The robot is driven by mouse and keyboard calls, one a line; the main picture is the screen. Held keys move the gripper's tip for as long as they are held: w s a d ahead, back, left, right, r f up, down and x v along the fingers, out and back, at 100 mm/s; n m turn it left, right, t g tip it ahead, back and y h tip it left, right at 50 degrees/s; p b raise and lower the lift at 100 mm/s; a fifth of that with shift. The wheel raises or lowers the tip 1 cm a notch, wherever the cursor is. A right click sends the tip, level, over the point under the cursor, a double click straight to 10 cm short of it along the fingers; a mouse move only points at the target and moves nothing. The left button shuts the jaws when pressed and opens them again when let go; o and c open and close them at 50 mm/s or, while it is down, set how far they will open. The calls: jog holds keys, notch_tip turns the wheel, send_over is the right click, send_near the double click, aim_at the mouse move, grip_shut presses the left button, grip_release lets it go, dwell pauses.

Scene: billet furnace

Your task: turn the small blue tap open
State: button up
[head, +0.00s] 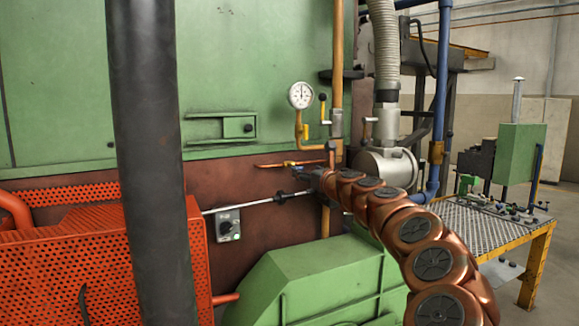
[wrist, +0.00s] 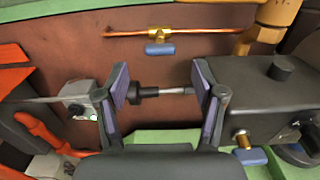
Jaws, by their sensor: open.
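In the wrist view a small blue tap handle (wrist: 160,49) sits under a brass valve (wrist: 157,35) on a thin copper pipe. The same pipe (head: 270,166) shows in the head view, but the blue handle cannot be made out there. A second blue handle (wrist: 251,157) on a brass stem is at the lower right of the wrist view. My gripper (wrist: 162,82) is open and empty, its fingers pointing at the brown wall below the pipe. The first blue handle lies above the gap between the fingers, apart from both. In the head view my gripper (head: 308,175) is partly hidden by my arm.
A metal rod with a black collar (wrist: 148,92) shows between the fingers, and the rod (head: 245,205) crosses the head view. A grey switch box (head: 228,225), a pressure gauge (head: 301,95), an orange perforated guard (head: 75,265) and a green housing (head: 310,285) stand around.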

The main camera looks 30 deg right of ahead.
aim_at(297, 167)
jog(key=w, duration=0.2)
jog(key=w+p, duration=0.1)
jog(key=w, duration=0.3)
jog(key=shift+d, duration=0.35)
jog(key=shift+w+a+p, duration=0.1)
jog(key=shift+w+p, duration=0.3)
jog(key=shift+w, duration=0.35)
jog(key=shift+c, duration=0.3)
jog(key=c, duration=1.1)
